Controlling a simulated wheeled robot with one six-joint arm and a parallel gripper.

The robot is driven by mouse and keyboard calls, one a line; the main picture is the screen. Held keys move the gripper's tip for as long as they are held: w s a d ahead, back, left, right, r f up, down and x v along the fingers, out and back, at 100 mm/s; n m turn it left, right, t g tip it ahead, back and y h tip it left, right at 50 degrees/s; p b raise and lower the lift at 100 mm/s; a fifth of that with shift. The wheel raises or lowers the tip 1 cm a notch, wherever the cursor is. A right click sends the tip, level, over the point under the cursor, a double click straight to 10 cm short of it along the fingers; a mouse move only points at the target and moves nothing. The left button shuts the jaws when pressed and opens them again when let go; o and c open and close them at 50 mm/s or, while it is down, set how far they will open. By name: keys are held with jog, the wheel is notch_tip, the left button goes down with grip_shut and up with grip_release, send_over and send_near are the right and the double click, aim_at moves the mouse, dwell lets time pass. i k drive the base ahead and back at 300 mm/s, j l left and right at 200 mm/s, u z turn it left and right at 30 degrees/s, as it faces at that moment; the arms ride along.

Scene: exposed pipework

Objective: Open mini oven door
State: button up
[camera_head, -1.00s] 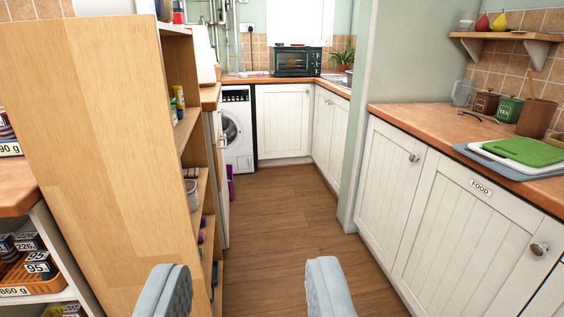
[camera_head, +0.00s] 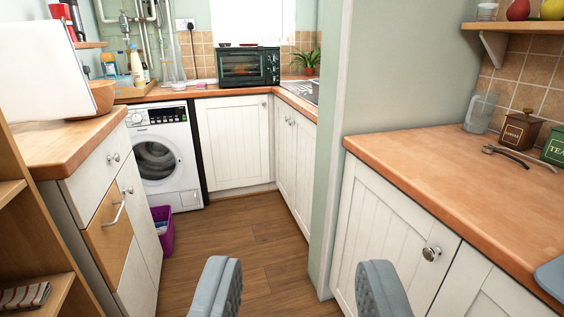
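The mini oven (camera_head: 248,67) is dark green with a glass front. It stands on the wooden counter at the far end of the room, below the window. Its door looks shut, and its controls are on the right side of its front. My gripper (camera_head: 297,290) shows as two grey fingers at the bottom of the view. The fingers are wide apart with nothing between them. They are far from the oven, over the floor.
A washing machine (camera_head: 163,155) stands at the back left, with a purple bin (camera_head: 162,228) beside it. Drawers (camera_head: 110,225) line the left. A wall end (camera_head: 332,150) and cabinets (camera_head: 390,240) stand on the right. The wooden floor (camera_head: 245,240) between is clear.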

aim_at(242, 67)
jog(key=i+u, duration=0.2)
jog(key=i, duration=0.7)
jog(key=i+l+u, duration=0.2)
jog(key=i, duration=0.65)
jog(key=i+u, duration=0.15)
jog(key=i, duration=0.5)
jog(key=i+u, duration=0.2)
jog(key=i, duration=0.4)
jog(key=i+u, duration=0.15)
jog(key=i, duration=0.5)
jog(key=i+l+u, duration=0.2)
jog(key=i, duration=0.4)
